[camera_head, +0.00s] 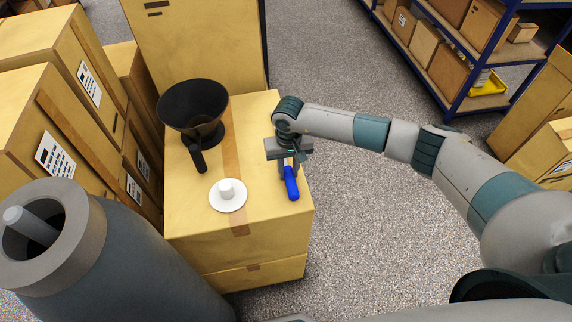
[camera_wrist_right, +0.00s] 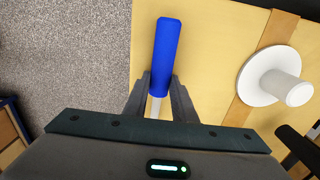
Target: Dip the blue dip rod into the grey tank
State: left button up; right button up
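The blue dip rod (camera_head: 291,183) is at the right side of the yellow box top. It has a blue handle, and a short pale shaft shows below it in the right wrist view (camera_wrist_right: 166,55). My right gripper (camera_head: 289,165) has its fingers close against both sides of the rod and looks shut on it. Whether the rod touches the box top cannot be told. The grey tank (camera_head: 110,255) stands at the lower left, with a lighter ring rim around a dark opening. A pale cylindrical part shows in that opening. My left gripper is out of view.
The yellow box (camera_head: 195,235) also carries a white disc with a knob (camera_head: 228,196) and a black funnel-shaped cup with a handle (camera_head: 194,108). Stacked cartons (camera_head: 60,80) stand left, a blue-framed shelf (camera_head: 450,60) back right. Grey floor right of the box is clear.

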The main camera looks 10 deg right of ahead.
grip_shut()
jog(key=shift+r, duration=0.15)
jog(key=shift+r+b, duration=0.45)
jog(key=shift+b, duration=0.05)
jog(key=r, duration=0.1)
jog(key=r+b, duration=0.2)
jog(key=shift+s+d, duration=0.25)
jog(key=s+d+r+b, duration=0.4)
jog(key=s+r, duration=0.3)
jog(key=s, duration=0.2)
jog(key=shift+s+d, duration=0.25)
jog(key=shift+d, duration=0.5)
